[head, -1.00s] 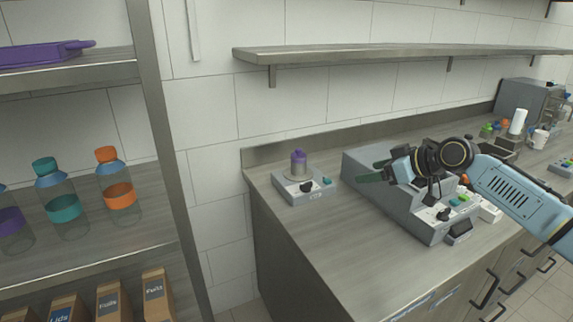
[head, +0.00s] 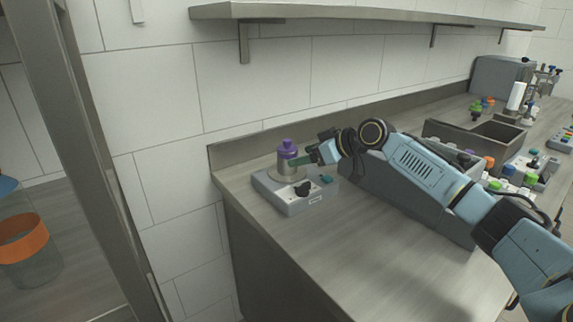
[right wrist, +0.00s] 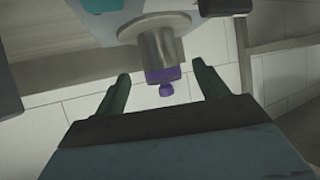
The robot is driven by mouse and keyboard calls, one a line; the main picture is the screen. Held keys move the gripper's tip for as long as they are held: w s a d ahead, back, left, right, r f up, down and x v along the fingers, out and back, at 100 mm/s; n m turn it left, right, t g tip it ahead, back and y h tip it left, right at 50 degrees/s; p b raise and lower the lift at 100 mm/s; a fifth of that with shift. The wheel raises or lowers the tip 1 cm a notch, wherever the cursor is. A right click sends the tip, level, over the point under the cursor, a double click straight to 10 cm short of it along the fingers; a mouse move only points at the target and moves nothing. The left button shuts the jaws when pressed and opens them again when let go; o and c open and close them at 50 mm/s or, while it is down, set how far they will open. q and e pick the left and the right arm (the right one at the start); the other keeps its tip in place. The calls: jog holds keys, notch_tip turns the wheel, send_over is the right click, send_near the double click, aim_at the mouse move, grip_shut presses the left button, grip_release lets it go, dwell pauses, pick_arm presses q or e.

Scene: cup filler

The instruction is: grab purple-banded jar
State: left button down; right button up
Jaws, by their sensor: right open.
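The purple-banded jar (head: 289,168) stands upright on a small grey device (head: 294,195) at the left end of the counter. It has a purple top and a greyish body. In the right wrist view the jar (right wrist: 162,48) appears upside down, its purple part pointing down the picture. My right gripper (head: 305,160) reaches in from the right, just beside the jar. In the wrist view its two green fingers stand apart, one to each side of the jar, with gaps showing. My left gripper is not in view.
The device has a black knob (head: 303,188) and a teal button (head: 326,179) on its front. A larger grey machine (head: 365,185) stands right behind my forearm. A metal wall shelf (head: 350,13) runs above. An orange-banded jar (head: 25,243) stands on the rack at left.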

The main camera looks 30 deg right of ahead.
aim_at(296, 155)
jog(key=x, duration=0.3)
jog(key=b+x, duration=0.1)
jog(key=x, duration=0.2)
jog(key=shift+w+a+r, duration=0.1)
jog(key=shift+w+a, duration=0.05)
jog(key=shift+w, duration=0.15)
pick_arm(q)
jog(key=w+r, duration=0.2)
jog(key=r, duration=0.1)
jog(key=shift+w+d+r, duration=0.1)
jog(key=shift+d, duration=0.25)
pick_arm(e)
jog(key=c, duration=1.1)
jog(key=shift+r, duration=0.1)
jog(key=shift+c, duration=0.2)
